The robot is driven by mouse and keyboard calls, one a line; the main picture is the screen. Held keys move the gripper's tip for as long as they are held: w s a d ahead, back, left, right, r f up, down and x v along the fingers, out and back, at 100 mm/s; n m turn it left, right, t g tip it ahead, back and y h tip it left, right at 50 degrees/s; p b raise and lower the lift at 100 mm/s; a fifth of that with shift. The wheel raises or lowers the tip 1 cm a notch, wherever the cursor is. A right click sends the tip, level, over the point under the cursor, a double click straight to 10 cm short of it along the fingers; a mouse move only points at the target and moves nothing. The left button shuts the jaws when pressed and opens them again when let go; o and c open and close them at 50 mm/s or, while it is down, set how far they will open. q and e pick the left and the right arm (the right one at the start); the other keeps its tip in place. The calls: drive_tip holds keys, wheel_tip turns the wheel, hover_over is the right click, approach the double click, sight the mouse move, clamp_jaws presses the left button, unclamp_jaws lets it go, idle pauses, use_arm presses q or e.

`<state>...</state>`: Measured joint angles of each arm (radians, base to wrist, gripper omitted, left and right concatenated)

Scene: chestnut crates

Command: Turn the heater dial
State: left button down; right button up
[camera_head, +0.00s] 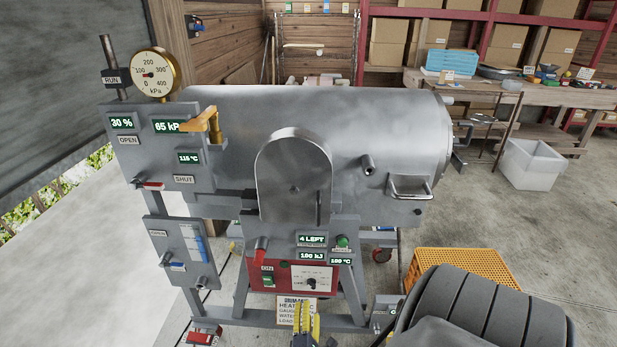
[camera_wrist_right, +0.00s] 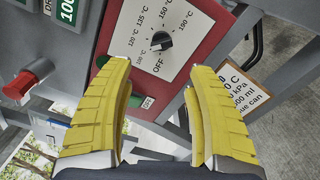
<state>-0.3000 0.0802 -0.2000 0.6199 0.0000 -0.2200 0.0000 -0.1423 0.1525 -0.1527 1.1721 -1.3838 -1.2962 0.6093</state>
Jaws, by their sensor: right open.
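The heater dial (camera_head: 311,283) is a small black knob on a white scale plate, on the red heater panel (camera_head: 258,274) below the steel drum. In the right wrist view the dial (camera_wrist_right: 160,41) shows beyond the fingertips, with temperature marks and OFF printed around it. My right gripper (camera_head: 306,318) has yellow fingers and is just below and in front of the panel. In the right wrist view the gripper (camera_wrist_right: 157,80) is open and empty, its fingers apart and short of the dial. My left gripper is not in view.
The steel drum (camera_head: 330,115) with a domed door stands over the panel. A placard (camera_head: 289,309) hangs just below. An orange crate (camera_head: 470,262) stands on the floor at right.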

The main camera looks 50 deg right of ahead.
sight(312, 287)
drive_tip(key=shift+v, duration=0.8)
drive_tip(key=s+a+n, duration=0.3)
drive_tip(key=s+n, duration=0.1)
drive_tip(key=x, duration=1.7)
drive_tip(key=shift+w+a+r, duration=0.15)
drive_tip(key=shift+r, duration=0.05)
clamp_jaws()
idle(0.5)
